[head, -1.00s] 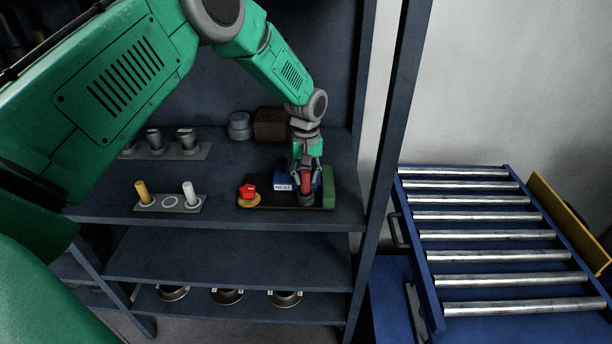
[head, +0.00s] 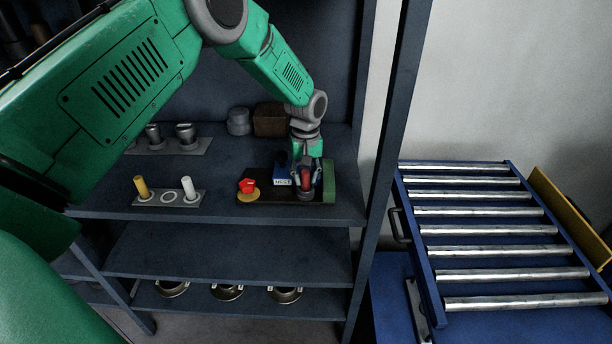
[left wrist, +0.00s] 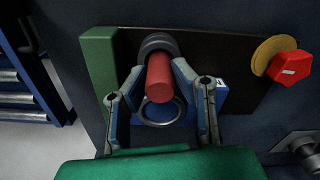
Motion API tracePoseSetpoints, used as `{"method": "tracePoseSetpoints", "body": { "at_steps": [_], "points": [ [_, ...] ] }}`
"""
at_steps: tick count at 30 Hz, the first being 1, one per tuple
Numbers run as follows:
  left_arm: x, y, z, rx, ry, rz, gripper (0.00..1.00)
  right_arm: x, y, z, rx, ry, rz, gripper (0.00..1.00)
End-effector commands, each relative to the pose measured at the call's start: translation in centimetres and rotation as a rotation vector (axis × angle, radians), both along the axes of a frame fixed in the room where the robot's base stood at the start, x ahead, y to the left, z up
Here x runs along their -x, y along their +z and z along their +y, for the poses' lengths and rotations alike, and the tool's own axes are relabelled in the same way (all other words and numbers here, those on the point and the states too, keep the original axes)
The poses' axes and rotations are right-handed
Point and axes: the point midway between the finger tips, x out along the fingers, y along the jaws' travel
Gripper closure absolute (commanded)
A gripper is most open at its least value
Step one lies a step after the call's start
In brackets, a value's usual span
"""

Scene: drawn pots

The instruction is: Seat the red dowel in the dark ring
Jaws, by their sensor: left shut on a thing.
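My left gripper (head: 305,175) is shut on the red dowel (head: 305,181) above the dark board's right part. The dowel also shows in the left wrist view (left wrist: 160,76), between the gripper's two fingers (left wrist: 158,72). The dark ring (left wrist: 156,43) is at the dowel's far end, and it shows below the dowel in the head view (head: 305,196). The dowel's far end meets the ring or lies over it; how deep it sits is hidden. My right gripper is not in view.
A blue block (head: 282,178) with a white label stands close left of the gripper. A red knob (head: 247,186) on a yellow disc is further left, and a green block (head: 328,181) is at right.

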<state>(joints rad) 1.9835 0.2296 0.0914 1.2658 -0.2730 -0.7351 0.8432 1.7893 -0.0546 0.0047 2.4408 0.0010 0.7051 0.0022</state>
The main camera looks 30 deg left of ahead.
Motion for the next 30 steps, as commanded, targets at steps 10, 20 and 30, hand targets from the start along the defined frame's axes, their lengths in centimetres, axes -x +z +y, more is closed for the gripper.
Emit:
{"method": "tracePoseSetpoints", "body": {
  "at_steps": [10, 20, 30],
  "points": [
    [0.0, -0.5, 0.0, 0.0, 0.0, -0.001, 1.0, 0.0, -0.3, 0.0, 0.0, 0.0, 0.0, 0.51],
    [0.0, -0.5, 0.0, -0.001, 0.0, -0.001, 0.54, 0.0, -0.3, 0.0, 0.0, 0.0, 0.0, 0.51],
    [-0.1, 0.5, 0.0, -0.001, 0.0, -0.002, 0.54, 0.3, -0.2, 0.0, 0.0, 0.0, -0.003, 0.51]
  ]
}}
